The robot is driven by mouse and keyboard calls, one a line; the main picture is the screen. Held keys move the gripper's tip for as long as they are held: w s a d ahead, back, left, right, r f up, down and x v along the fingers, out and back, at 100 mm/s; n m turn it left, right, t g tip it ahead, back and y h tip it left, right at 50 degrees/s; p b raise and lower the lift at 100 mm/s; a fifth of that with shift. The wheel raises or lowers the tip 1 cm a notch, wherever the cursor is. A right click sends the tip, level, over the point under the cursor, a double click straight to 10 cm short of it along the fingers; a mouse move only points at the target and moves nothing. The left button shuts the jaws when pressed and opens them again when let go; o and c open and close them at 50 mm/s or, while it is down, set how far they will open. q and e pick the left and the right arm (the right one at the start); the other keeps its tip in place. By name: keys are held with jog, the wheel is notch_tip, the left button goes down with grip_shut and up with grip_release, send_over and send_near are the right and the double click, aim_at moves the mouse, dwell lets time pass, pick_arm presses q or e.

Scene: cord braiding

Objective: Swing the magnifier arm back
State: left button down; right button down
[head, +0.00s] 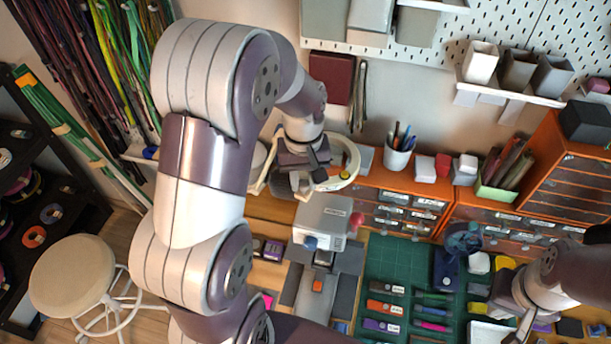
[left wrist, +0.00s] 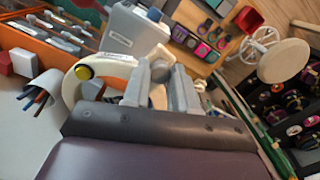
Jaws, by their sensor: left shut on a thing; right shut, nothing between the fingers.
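The magnifier (head: 352,164) has a white ring head and stands at the back of the bench, against the wall behind the grey machine. In the left wrist view its pale ring (left wrist: 72,92) curves beside the fingers. My left gripper (head: 291,186) is at the left side of the ring, shut on the magnifier. Its two grey fingers (left wrist: 160,88) show in the left wrist view, with a pale part between them; the exact grip spot is partly hidden. My right gripper (head: 508,292) is shut and empty over the right part of the bench, its tips hard to make out.
A grey machine (head: 322,218) stands in front of the magnifier. A pen cup (head: 398,156) and orange drawers (head: 410,190) are to its right. A green mat (head: 395,262) holds several small items. A round stool (head: 72,275) is at the left.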

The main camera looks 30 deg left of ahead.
dwell(0.3)
pick_arm(q)
jog(key=c, duration=0.9)
grip_release()
notch_tip(320, 180, up, 3)
jog(key=shift+a+r+b, duration=0.1)
jog(key=shift+b, duration=0.5)
notch_tip(320, 180, up, 4)
jog(key=shift+f+p, duration=0.1)
jog(key=shift+p, duration=0.55)
notch_tip(320, 180, up, 6)
jog(key=p, duration=0.5)
jog(key=shift+f, duration=0.1)
